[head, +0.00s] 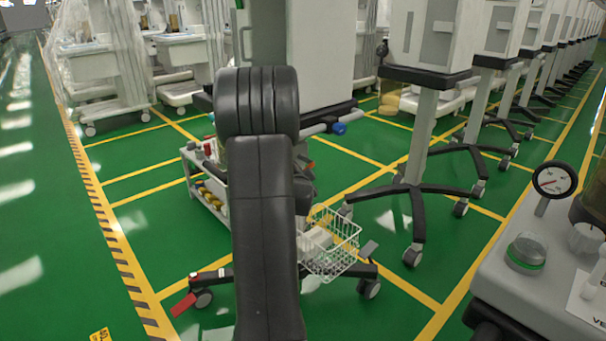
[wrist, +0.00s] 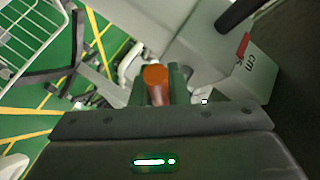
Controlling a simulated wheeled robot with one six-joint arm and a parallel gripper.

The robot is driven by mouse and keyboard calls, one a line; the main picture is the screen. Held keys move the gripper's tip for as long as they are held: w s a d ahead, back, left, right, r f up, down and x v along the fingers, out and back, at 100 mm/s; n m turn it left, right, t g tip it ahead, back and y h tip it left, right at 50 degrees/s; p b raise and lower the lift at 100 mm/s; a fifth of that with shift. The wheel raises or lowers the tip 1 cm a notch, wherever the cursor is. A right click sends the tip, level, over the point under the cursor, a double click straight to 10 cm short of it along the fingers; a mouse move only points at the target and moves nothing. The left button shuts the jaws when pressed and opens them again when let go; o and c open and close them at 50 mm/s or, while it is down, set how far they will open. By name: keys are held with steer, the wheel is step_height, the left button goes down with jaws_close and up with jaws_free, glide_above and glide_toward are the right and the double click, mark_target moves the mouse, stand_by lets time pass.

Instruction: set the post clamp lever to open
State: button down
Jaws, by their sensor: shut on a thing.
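In the wrist view, the post clamp lever (wrist: 155,75) shows as a round orange-red knob with a darker reddish shaft below it. My gripper (wrist: 157,84) has its two dark fingers on either side of this lever, shut on it. The clamp body and post around it are grey and only partly visible, so I cannot tell the lever's exact setting.
A white wire basket (head: 332,245) hangs on the cart right of my arm, and also shows in the wrist view (wrist: 28,42). A white box with a red mark (wrist: 247,72) is close on the right. A blue-ended bar (head: 338,128) sticks out. Green floor is open at left.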

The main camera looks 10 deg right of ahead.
steer(key=shift+s+a+r+m+g+y, duration=0.15)
steer(key=shift+r+m+g+y, duration=0.2)
steer(key=shift+m+g, duration=0.3)
steer(key=c, duration=1.4)
jaws_free()
steer(key=shift+r, duration=0.1)
steer(key=p+v, duration=0.3)
steer(key=v, duration=1)
steer(key=shift+s+r, duration=0.25)
steer(key=shift+s, duration=0.1)
steer(key=shift+w, duration=0.1)
